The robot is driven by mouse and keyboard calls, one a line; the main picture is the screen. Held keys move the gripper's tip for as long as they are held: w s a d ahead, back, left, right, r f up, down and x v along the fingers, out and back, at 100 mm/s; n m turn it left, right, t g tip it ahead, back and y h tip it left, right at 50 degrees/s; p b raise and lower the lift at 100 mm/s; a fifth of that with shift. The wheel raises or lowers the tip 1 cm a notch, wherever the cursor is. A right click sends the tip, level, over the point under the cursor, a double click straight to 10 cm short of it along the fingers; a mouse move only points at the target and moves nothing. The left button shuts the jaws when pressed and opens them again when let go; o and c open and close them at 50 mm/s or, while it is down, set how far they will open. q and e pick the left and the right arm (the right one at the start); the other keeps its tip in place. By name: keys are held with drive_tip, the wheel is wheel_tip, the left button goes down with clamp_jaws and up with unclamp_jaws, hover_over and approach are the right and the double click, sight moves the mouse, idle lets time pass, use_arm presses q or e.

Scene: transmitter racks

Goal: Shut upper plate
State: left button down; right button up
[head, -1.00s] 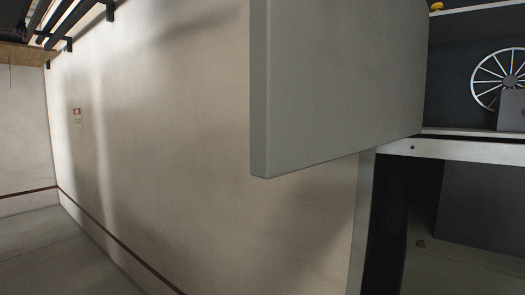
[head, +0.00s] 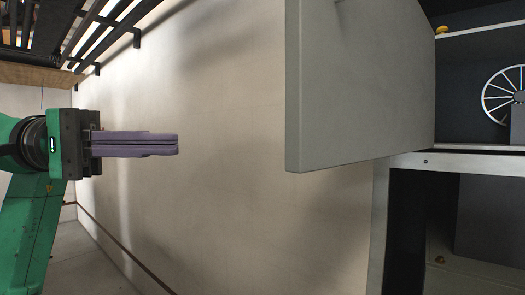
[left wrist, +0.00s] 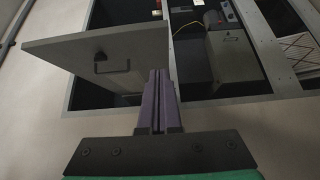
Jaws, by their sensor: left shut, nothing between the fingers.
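The upper plate (head: 362,90) is a grey door panel standing open at the upper left of the rack, swung out from the cabinet. In the left wrist view the plate (left wrist: 100,50) shows a dark handle (left wrist: 112,60) on its face. My left gripper (head: 177,145) has purple fingers closed together with nothing between them. It is left of the plate in the head view, with bare wall showing between them. In the left wrist view the fingers (left wrist: 158,75) overlap the plate's right edge; I cannot tell whether they touch. My right gripper is not in view.
The rack frame (head: 460,162) is at the right, with an open upper compartment holding a spoked wheel (head: 503,95). Below it is another open, dark compartment. Dark slatted racks (head: 85,30) hang high on the wall at the left. The wall between gripper and plate is clear.

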use_arm(q)
drive_tip(key=s+d+p, duration=0.2)
drive_tip(key=d+p, duration=0.2)
drive_tip(key=d, duration=0.8)
drive_tip(key=shift+d, duration=0.3)
drive_tip(key=shift+s+f, duration=0.1)
drive_tip(key=shift+f, duration=0.05)
